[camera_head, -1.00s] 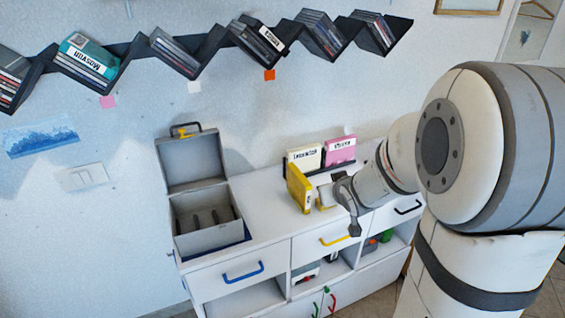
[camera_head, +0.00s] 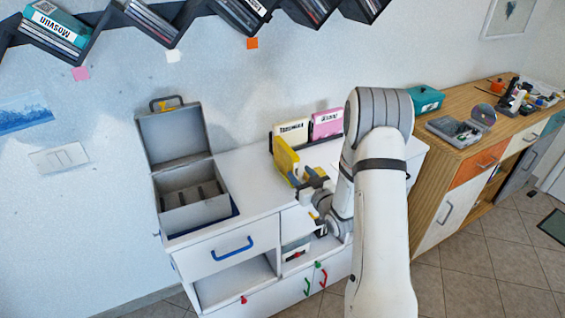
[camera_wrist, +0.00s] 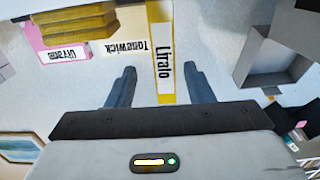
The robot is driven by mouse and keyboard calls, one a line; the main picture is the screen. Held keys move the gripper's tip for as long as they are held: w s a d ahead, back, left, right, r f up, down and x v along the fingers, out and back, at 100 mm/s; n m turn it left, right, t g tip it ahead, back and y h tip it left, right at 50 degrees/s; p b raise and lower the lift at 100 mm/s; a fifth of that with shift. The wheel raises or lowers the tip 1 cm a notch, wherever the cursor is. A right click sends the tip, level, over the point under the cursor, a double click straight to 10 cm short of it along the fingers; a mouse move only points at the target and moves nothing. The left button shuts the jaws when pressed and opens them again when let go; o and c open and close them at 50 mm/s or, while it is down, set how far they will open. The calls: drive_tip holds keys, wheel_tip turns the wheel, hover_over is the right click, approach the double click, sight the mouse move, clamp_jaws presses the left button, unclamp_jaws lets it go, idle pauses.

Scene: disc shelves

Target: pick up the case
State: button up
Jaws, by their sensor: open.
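A yellow case (camera_head: 285,157) stands upright on the white cabinet top, in front of a dark rack. In the wrist view its white spine (camera_wrist: 165,55), lettered "Liralo", faces me between the fingers. My gripper (camera_head: 316,182) is just in front of it, to its lower right in the head view. In the wrist view the two fingers of my gripper (camera_wrist: 159,72) are apart, with one on each side of the spine's line and nothing visibly clamped. My arm hides part of the cabinet front.
A cream case (camera_head: 291,131) and a pink case (camera_head: 327,122) stand in the rack behind. An open grey box (camera_head: 190,213) with dividers stands on the left of the cabinet. A wooden sideboard (camera_head: 465,165) is at the right. Zigzag shelves of discs hang above.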

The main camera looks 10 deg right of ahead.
sight(296, 172)
drive_tip(key=shift+a+f+p+x, duration=0.2)
drive_tip(key=shift+p+x, duration=0.15)
drive_tip(key=shift+x, duration=0.8)
drive_tip(key=shift+a+f+p+x, duration=0.15)
drive_tip(key=shift+p+x, duration=0.2)
drive_tip(key=shift+x, duration=0.8)
drive_tip(key=shift+s, duration=0.1)
clamp_jaws()
